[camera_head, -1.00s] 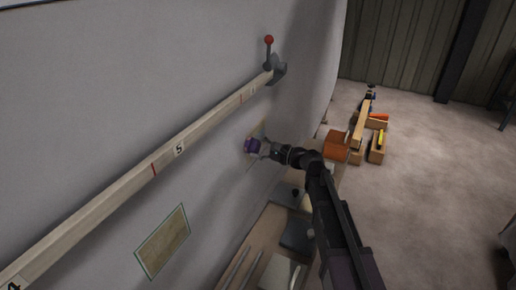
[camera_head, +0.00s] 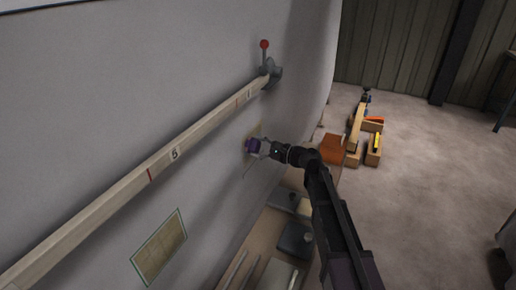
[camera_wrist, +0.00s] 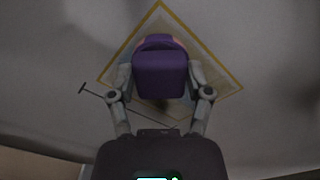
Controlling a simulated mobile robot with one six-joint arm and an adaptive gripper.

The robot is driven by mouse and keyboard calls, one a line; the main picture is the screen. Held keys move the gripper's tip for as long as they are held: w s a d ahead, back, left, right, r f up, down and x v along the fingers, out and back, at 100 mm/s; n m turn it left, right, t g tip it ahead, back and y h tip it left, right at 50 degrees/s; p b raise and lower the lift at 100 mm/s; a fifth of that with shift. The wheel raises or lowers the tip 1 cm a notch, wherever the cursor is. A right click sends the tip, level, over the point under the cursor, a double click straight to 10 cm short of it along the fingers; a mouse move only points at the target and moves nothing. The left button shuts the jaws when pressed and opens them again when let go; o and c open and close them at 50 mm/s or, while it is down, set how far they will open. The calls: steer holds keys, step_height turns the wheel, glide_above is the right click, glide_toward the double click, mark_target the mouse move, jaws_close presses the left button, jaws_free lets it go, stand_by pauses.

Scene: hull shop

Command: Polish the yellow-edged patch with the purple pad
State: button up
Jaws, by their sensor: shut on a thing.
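My gripper (camera_wrist: 160,90) is shut on the purple pad (camera_wrist: 160,76), one finger on each side of it. In the wrist view the pad lies over the middle of the yellow-edged patch (camera_wrist: 118,70), which shows as a diamond on the hull. I cannot tell whether the pad touches the surface.
A green-edged patch (camera_head: 159,247) is on the hull at lower left. A numbered wooden rail (camera_head: 130,182) runs along the hull above, ending near a red-knobbed lever (camera_head: 264,45). A bench with grey blocks (camera_head: 296,240) stands below. Wooden boxes (camera_head: 352,152) stand beyond on the open floor.

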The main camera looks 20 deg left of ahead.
steer(key=shift+w, duration=1.3)
steer(key=shift+w, duration=0.1)
steer(key=shift+w+d, duration=0.15)
steer(key=shift+w, duration=1.25)
steer(key=shift+w+d, duration=0.15)
steer(key=shift+w, duration=1.25)
steer(key=shift+w, duration=0.1)
steer(key=shift+w+d, duration=0.1)
steer(key=shift+w, duration=1.25)
steer(key=shift+s, duration=0.15)
steer(key=shift+s, duration=1.35)
